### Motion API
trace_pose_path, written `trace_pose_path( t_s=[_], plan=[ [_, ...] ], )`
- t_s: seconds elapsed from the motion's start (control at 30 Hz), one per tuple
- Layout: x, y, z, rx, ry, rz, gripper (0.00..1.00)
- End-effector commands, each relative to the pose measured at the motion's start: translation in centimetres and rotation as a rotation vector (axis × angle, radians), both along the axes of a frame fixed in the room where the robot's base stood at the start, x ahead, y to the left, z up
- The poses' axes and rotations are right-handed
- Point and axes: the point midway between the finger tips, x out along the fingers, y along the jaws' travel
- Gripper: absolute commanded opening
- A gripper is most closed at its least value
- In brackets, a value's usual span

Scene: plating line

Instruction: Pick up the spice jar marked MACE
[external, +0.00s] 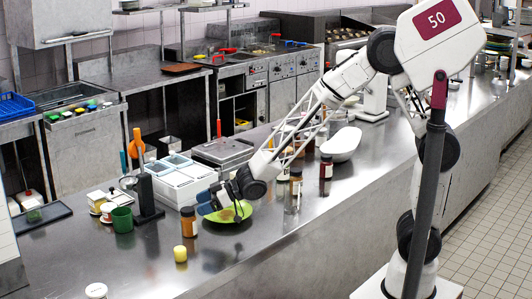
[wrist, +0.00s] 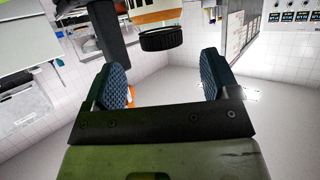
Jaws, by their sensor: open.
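My gripper (external: 210,201) is low over the steel counter, pointing left. It also shows in the wrist view (wrist: 164,80), its two blue ribbed pads spread apart with nothing between them. An orange jar with a black lid (external: 189,222) stands on the counter just left of my gripper. In the wrist view a jar with an orange-and-white body and black lid (wrist: 162,38) appears upside down, beyond the fingertips; it seems to be the same jar. More jars (external: 296,183) and a dark red one (external: 326,168) stand behind my arm. I cannot read MACE on any label.
A green plate (external: 238,213) lies under my gripper. A yellow piece (external: 180,254), a green cup (external: 122,220) and a black stand (external: 147,198) are nearby, with white bins (external: 180,185) behind. The front counter is mostly clear.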

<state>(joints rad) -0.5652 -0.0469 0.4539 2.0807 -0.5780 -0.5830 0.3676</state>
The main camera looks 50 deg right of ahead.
Motion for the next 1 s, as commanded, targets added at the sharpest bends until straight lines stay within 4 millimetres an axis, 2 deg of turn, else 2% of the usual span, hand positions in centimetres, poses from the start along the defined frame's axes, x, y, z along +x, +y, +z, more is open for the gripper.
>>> trace_pose_path(
  t_s=[0.67, 1.0],
  plan=[
    [0.7, 0.9, -0.6, -0.001, 0.001, 0.001, 0.81],
    [2.1, 2.9, -1.6, -0.001, 0.001, 0.001, 0.81]
  ],
)
